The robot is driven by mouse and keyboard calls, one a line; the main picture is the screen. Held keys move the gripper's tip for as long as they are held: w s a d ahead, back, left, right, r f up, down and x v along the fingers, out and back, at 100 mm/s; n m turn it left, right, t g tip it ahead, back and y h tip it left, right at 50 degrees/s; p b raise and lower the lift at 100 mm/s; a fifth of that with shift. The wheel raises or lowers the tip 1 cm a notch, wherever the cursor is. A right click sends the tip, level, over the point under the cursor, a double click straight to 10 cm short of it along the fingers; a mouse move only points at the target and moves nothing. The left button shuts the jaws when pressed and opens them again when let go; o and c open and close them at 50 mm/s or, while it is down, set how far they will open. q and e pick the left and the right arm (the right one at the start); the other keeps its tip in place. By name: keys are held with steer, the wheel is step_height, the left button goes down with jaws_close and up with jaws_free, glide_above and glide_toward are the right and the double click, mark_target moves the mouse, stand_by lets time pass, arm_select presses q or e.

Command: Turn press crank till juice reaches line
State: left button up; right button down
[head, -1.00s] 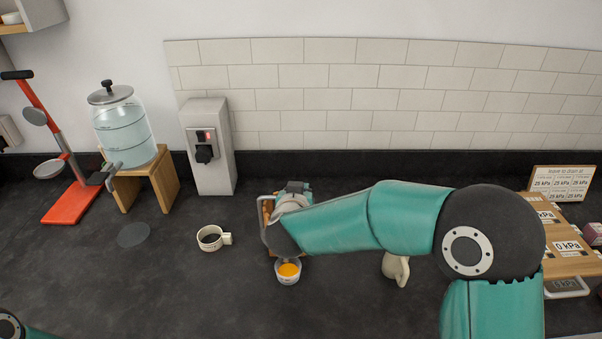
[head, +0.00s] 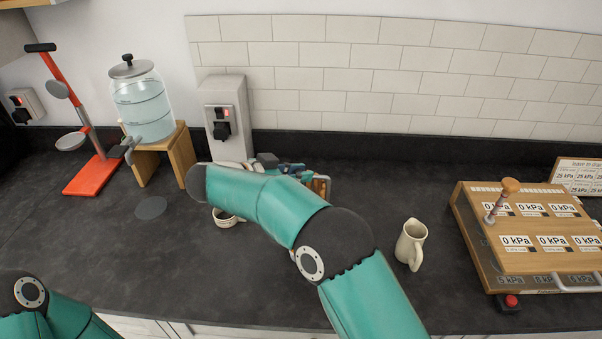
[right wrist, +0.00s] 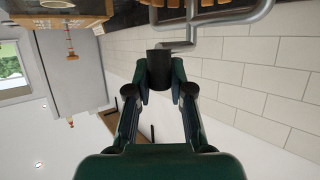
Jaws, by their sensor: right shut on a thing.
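The press (head: 319,187) stands on the dark counter near the middle of the head view, mostly hidden behind my right arm. In the right wrist view, the crank (right wrist: 232,27) is a bent grey metal tube ending in a black grip (right wrist: 159,60). My right gripper (right wrist: 160,84) is shut on that black grip; in the head view the gripper (head: 290,169) is partly covered by my arm. The juice cup and its line are hidden now. My left arm shows at the lower left, with its gripper out of view.
A mug (head: 225,219) stands left of the press, partly behind my arm. A cream jug (head: 410,244) stands right of my arm. A wooden kPa panel (head: 530,255) is at the right. A water dispenser (head: 143,105) and orange stand (head: 95,177) are at the left.

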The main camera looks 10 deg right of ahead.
steer(key=shift+w+a+r+m+g+h, duration=0.1)
steer(key=shift+w+a+m+g+h, duration=0.3)
steer(key=shift+m+g, duration=0.5)
steer(key=shift+g, duration=0.3)
steer(key=shift+s+m, duration=0.15)
steer(key=shift+m, duration=0.15)
steer(key=c, duration=1)
jaws_free()
steer(key=shift+a, duration=0.1)
